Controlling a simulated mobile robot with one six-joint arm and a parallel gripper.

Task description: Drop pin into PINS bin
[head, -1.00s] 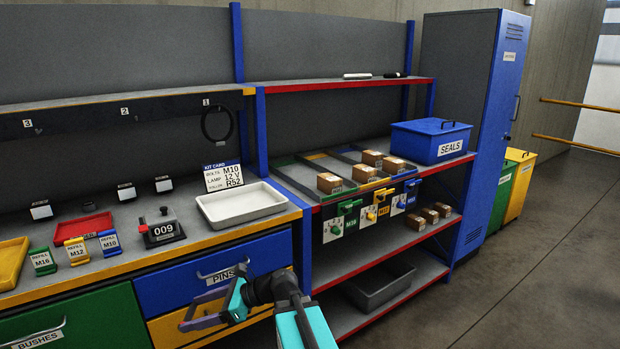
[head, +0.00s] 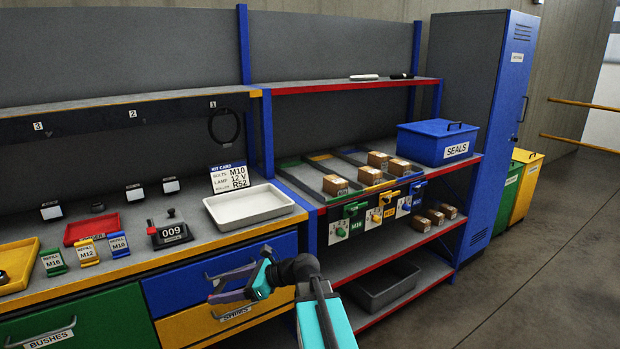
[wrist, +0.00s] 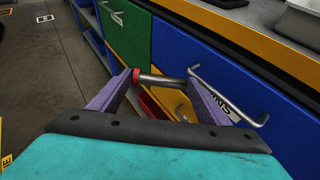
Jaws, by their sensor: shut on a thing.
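My gripper (head: 215,287) is in front of the blue drawer (head: 180,293), at its handle, and covers the drawer's label in the head view. In the wrist view, my gripper (wrist: 163,80) has its two purple fingers shut on a metal pin (wrist: 158,80) with a red end. The pin lies crosswise between the fingertips. The blue drawer (wrist: 185,55) looks shut; part of its label ending in "NS" shows past the right finger. Its bent metal handle (wrist: 230,98) is right by that finger; I cannot tell whether they touch.
A white tray (head: 290,208) stands on the worktop above. A shelf rack with a grey bin (head: 385,290) is to the right. Open floor lies further right.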

